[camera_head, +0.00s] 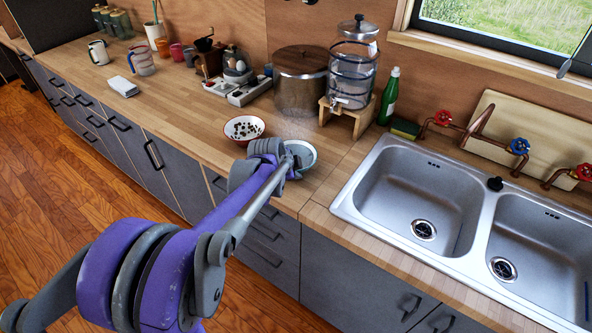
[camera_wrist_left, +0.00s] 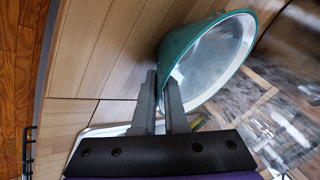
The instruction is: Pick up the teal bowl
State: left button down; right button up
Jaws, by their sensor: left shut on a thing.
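The teal bowl (camera_head: 304,153) is at the counter's front part in the head view, partly hidden behind my left arm's wrist. In the left wrist view the bowl (camera_wrist_left: 214,58) shows a teal outside and a pale inside, and looks tilted in that picture. My left gripper (camera_wrist_left: 164,78) has its two dark fingers close together at the bowl's rim, shut on it. In the head view the left gripper's fingers are mostly hidden by the wrist. I cannot tell whether the bowl touches the counter. My right gripper is in neither view.
A red-rimmed bowl (camera_head: 244,129) with dark bits inside stands just left of the teal bowl. A big pot (camera_head: 300,82) and a glass dispenser (camera_head: 354,68) on a wooden stand are behind. The double sink (camera_head: 421,195) is at right.

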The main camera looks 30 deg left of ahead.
pick_arm(q)
jog(key=shift+r+p, duration=0.35)
jog(key=shift+r, duration=4.55)
jog(key=shift+s, duration=0.1)
